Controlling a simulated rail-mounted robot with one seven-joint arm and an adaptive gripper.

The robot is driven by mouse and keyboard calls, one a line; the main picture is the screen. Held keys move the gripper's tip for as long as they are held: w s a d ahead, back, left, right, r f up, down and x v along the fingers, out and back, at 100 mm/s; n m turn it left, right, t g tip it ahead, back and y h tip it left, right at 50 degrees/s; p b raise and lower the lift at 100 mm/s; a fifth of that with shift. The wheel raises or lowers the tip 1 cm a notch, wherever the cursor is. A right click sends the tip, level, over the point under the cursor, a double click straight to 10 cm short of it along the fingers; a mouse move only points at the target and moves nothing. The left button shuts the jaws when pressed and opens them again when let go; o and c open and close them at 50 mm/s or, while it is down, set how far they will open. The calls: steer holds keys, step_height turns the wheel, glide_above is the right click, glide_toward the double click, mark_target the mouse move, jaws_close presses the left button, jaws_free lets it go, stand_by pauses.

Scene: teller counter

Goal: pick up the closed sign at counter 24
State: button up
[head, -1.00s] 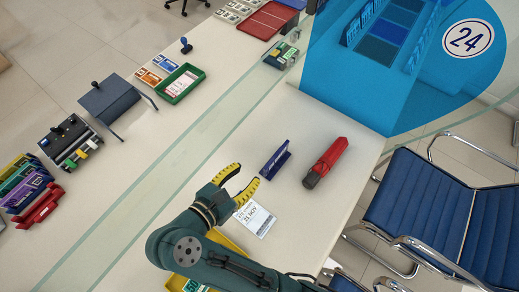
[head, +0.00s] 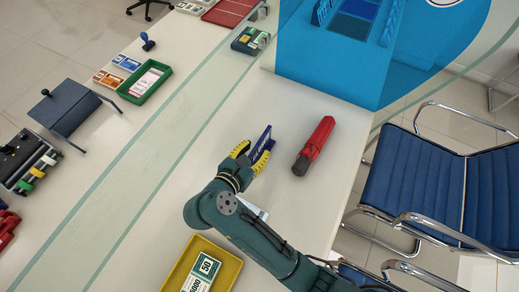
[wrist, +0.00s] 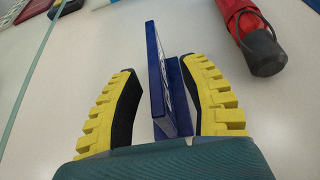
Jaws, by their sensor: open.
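The closed sign is a small dark blue stand (head: 262,143) with pale lettering on the white counter. In the wrist view the blue sign (wrist: 158,75) shows nearly edge-on, with a second blue panel beside it. My gripper (head: 253,157) has yellow ribbed fingers with black inner pads. It is open, with one finger on each side of the sign. In the wrist view there is a gap between the left finger and the sign, and the right finger is close to the second panel. Whether that finger touches it I cannot tell.
A red umbrella (head: 314,146) with a dark end lies just right of the sign. A yellow tray (head: 232,262) with banknotes is at the front. A card lies partly under my arm. A glass strip runs along the left, and blue chairs (head: 430,185) stand right.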

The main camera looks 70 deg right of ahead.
mark_target(259, 145)
steer(key=x, duration=0.3)
steer(key=shift+w+f+b, duration=0.2)
steer(key=shift+f+b, duration=0.15)
steer(key=shift+b, duration=0.05)
steer(key=shift+d, duration=0.4)
steer(key=shift+a, duration=0.1)
jaws_close()
